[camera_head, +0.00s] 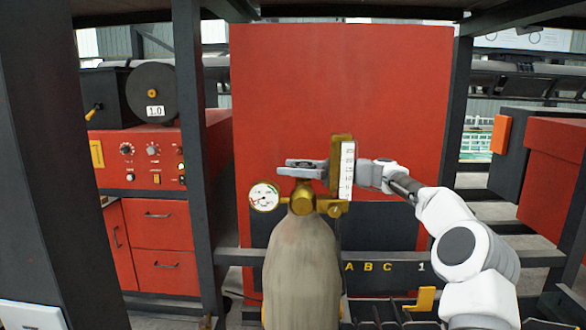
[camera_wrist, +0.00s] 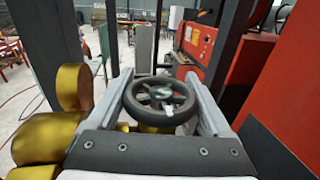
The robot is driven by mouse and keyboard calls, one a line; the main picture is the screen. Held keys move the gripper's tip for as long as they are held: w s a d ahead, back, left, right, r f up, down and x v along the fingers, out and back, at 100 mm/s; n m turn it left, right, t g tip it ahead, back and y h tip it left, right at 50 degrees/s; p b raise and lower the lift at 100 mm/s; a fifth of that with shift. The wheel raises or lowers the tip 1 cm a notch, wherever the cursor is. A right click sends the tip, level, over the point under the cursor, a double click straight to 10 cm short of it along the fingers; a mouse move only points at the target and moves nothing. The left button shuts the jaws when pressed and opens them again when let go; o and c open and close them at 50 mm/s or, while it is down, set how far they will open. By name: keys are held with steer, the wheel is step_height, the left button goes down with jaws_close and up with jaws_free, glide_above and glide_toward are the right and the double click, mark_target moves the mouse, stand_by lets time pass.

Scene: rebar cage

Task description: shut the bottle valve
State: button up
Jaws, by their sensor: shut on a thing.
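The grey-beige gas bottle (camera_head: 302,270) stands upright in the lower middle of the head view, with a brass valve (camera_head: 303,200) on top. In the wrist view, the valve's dark round handwheel (camera_wrist: 158,103) sits between the two grey fingers of my gripper (camera_wrist: 160,80). The gripper is shut on the handwheel, one finger on each side. In the head view my gripper (camera_head: 302,167) reaches in from the right, just above the brass valve, and mostly hides the handwheel. How far the valve is turned cannot be told.
A round gauge (camera_head: 264,196) is left of the valve. A brass flow meter with a white scale (camera_head: 347,170) stands close by on the right. A red panel (camera_head: 300,90) is behind. Dark posts (camera_head: 458,110) and a lettered rail (camera_head: 385,258) frame the space.

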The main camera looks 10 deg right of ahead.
steer(key=shift+f+m+t+b, duration=0.15)
steer(key=shift+m+t+b, duration=0.2)
steer(key=shift+b, duration=0.45)
steer(key=shift+w+d+m+t+h+b, duration=0.15)
steer(key=shift+m+t+h+b, duration=0.2)
steer(key=shift+t+h+b, duration=0.25)
steer(key=shift+r, duration=0.2)
steer(key=o, duration=1.2)
steer(key=shift+c, duration=0.2)
